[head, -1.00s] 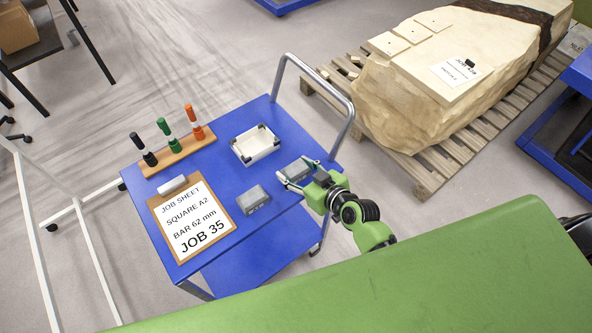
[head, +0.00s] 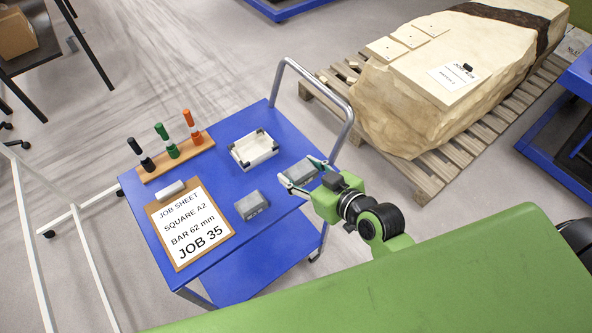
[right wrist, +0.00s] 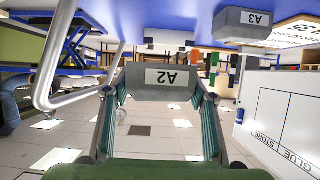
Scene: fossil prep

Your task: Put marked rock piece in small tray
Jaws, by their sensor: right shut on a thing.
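The grey rock piece marked A2 (right wrist: 172,78) is between the fingers of my right gripper. It also shows in the head view (head: 303,170), over the right side of the blue trolley top. My right gripper (head: 302,178) is shut on it. In the right wrist view, which is upside down, the piece appears clear of the blue surface. A second grey piece (head: 251,205), labelled A3 in the right wrist view (right wrist: 244,24), sits on the trolley. The small white tray with dark corners (head: 238,158) stands to the left of and behind the held piece, and looks empty. My left gripper is out of view.
The blue trolley (head: 216,187) also carries a clipboard job sheet (head: 190,224) reading SQUARE A2, and a wooden rack (head: 177,161) with three markers. A metal handle (head: 318,75) rises at its back right. A large rock (head: 410,110) lies on a pallet behind.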

